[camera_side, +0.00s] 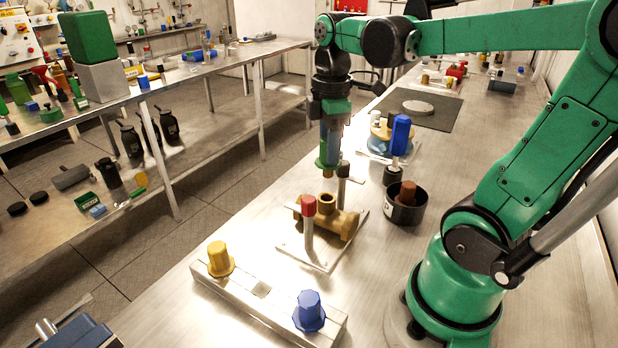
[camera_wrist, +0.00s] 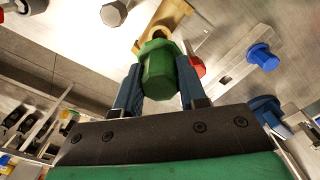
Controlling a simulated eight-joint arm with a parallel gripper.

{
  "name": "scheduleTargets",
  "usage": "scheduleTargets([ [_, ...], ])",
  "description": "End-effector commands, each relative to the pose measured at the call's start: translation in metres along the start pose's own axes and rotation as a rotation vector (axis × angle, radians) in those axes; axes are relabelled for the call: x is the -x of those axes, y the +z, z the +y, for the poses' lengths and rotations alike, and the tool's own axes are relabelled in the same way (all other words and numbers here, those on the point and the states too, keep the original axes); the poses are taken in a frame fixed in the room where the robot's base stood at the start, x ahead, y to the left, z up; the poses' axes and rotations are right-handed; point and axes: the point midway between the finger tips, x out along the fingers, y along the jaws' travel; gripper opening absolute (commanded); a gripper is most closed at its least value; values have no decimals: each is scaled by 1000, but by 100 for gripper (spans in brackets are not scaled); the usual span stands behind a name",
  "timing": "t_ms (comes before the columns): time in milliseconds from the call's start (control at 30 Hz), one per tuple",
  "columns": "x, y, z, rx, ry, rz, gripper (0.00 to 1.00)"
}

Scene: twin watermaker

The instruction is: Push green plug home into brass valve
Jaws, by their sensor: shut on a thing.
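My gripper (camera_side: 331,140) points down and is shut on the green plug (camera_side: 326,166). In the wrist view the fingers of my gripper (camera_wrist: 158,88) grip the faceted green plug (camera_wrist: 158,72) from both sides. The brass valve (camera_side: 345,224) lies on a pale plate on the bench, with an open round port facing up. The plug is upright above the valve, with a small gap between its lower end and the port in the side view. In the wrist view the brass valve (camera_wrist: 174,14) shows just beyond the plug, which partly hides the port.
A red-capped post (camera_side: 309,222) and a dark-capped post (camera_side: 343,182) stand close beside the valve. A black bowl (camera_side: 405,212) holding a brown piece sits to the right. A yellow knob (camera_side: 220,259) and a blue knob (camera_side: 309,311) are on a bar in front.

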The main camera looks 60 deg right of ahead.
Motion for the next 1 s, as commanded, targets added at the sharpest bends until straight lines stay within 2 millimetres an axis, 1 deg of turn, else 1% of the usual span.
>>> scheduleTargets([
  [167,0,0,0,0,0,0,0],
  [200,0,0,0,0,0,0,28],
  [267,0,0,0,0,0,0,11],
  [300,0,0,0,0,0,0,0],
  [467,-2,0,0,0,0,0,0],
  [800,-25,0,0,0,0,0,0],
  [1000,-32,0,0,0,0,0,0],
])
